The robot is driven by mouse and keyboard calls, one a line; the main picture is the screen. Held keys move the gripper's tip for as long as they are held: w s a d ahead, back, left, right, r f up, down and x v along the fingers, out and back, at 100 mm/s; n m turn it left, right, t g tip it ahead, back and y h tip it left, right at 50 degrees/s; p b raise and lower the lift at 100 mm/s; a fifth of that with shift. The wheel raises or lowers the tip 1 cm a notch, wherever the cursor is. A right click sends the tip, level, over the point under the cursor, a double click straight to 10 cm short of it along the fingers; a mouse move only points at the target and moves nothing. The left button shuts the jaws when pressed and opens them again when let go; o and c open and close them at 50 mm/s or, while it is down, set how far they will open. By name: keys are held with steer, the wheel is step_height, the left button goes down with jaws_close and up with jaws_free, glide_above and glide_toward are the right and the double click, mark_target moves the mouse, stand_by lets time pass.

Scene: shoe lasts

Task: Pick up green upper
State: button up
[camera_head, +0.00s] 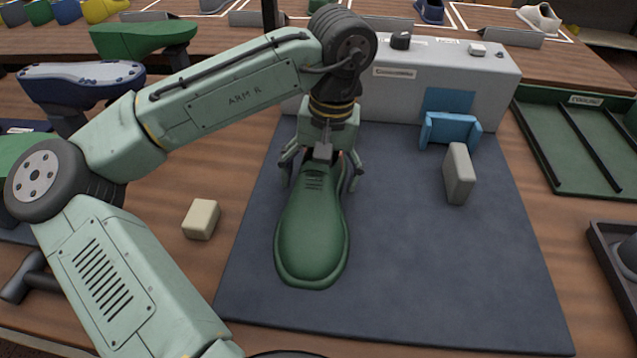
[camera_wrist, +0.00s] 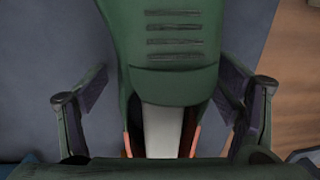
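The green upper (camera_head: 312,240) lies on the dark blue-grey mat (camera_head: 400,270), its rounded toe toward the front and its slotted, open end toward the back. My gripper (camera_head: 322,180) is over the back end of the upper, with one finger on each side. In the wrist view the green upper (camera_wrist: 175,45) runs between the two fingers of my gripper (camera_wrist: 165,100). The fingers are spread, and gaps show between them and the upper's sides. A pale tongue and orange-red lining show in its opening. The upper's far end is partly hidden by my gripper.
A grey console box (camera_head: 440,90) stands behind the mat. A blue bracket (camera_head: 450,130) and an upright grey block (camera_head: 459,172) are on the mat's right. A beige block (camera_head: 201,219) lies on the table left. A green tray (camera_head: 580,150) is at right. The mat's front right is clear.

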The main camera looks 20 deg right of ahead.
steer(key=shift+r, duration=0.1)
steer(key=c, duration=1.2)
